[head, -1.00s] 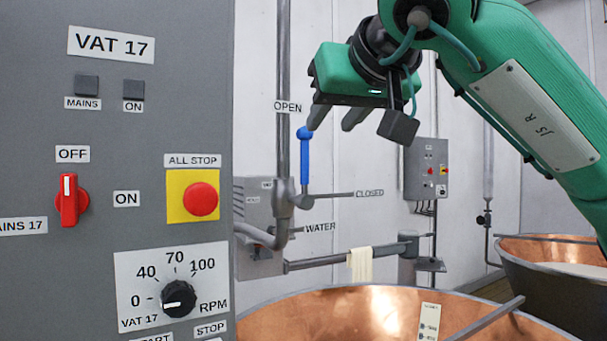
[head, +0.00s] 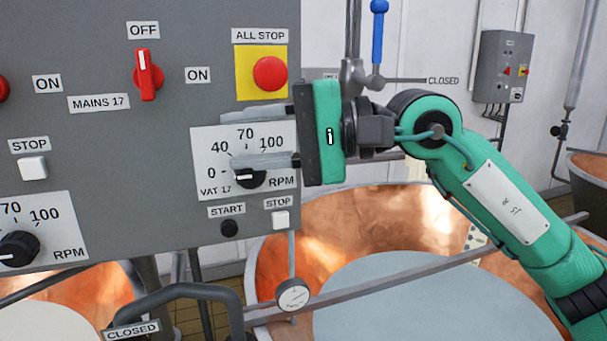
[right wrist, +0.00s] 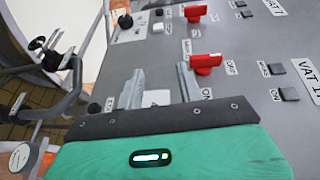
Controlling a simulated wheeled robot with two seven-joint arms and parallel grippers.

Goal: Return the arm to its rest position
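My right gripper (head: 230,137) is open and empty in the head view. It points left across the grey control panel (head: 100,130), its fingers in front of the vat 17 RPM plate, partly hiding the black dial (head: 250,179). I cannot tell whether the fingers touch the panel. In the right wrist view the two fingers of the same gripper (right wrist: 160,78) stand apart, with panel surface showing between them. My right arm (head: 510,205) comes in from the lower right. My left gripper is in neither view.
The panel carries a red switch (head: 146,75) pointing up at OFF and a red ALL STOP button (head: 270,73). A blue valve handle (head: 378,35) stands upright behind. A copper vat (head: 400,215) with pale liquid lies below my arm, with a dial gauge (head: 293,295) at its front.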

